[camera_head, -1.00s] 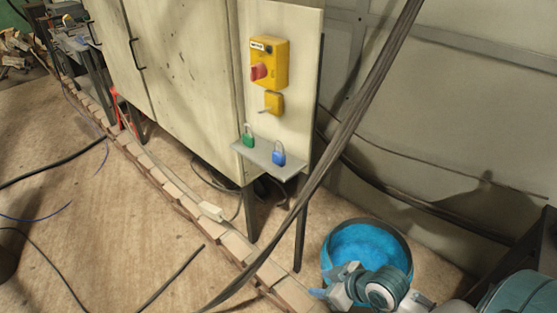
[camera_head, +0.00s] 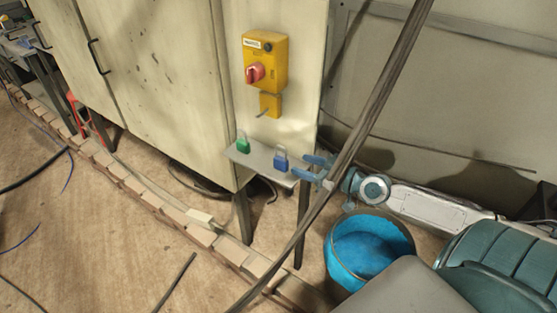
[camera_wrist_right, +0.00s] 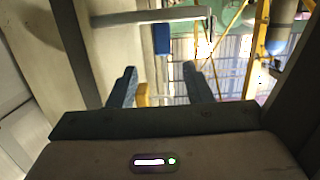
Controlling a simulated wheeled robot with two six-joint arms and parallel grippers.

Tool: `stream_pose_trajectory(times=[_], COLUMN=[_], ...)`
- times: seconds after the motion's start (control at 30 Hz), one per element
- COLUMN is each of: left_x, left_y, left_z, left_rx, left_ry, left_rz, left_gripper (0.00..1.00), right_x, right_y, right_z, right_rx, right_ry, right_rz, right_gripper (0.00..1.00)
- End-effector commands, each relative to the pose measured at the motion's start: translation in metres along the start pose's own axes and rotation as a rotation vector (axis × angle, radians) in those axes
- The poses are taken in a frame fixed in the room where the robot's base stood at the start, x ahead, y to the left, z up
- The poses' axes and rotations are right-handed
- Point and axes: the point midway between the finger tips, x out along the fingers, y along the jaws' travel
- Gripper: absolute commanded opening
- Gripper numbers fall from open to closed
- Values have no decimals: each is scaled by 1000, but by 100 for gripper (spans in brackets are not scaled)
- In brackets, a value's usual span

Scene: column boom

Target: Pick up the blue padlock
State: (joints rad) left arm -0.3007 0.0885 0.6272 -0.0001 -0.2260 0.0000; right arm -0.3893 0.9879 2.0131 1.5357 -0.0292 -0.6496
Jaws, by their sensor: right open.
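The blue padlock (camera_head: 281,160) stands upright on the small grey shelf (camera_head: 258,157) on the cabinet's side, at the shelf's right end. A green padlock (camera_head: 243,144) stands left of it. My right gripper (camera_head: 312,167) is open and empty, just right of the blue padlock, its fingers pointing at it. In the right wrist view the blue padlock (camera_wrist_right: 161,39) appears beyond the gap between the open fingertips (camera_wrist_right: 159,70), apart from both. The shelf (camera_wrist_right: 150,16) shows along the top there. My left gripper is not in view.
A yellow switch box (camera_head: 265,60) with a red knob is on the panel above the shelf. A blue bucket (camera_head: 330,260) stands on the floor below my right arm.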

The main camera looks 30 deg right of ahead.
Motion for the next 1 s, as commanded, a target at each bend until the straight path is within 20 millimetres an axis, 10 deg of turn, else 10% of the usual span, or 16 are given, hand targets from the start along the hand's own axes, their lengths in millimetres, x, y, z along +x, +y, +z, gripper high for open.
stream_pose_trajectory(times=[0.17,0.53,1.0], left_x=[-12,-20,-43], left_y=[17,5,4], left_z=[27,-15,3], left_rx=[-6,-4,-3], left_ry=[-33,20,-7], left_rz=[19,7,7], left_gripper=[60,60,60], right_x=[15,43,81], right_y=[-2,-3,-4], right_z=[-4,-1,2], right_rx=[7,4,6], right_ry=[5,1,2], right_rz=[-2,-5,-4], right_gripper=[45,45,45])
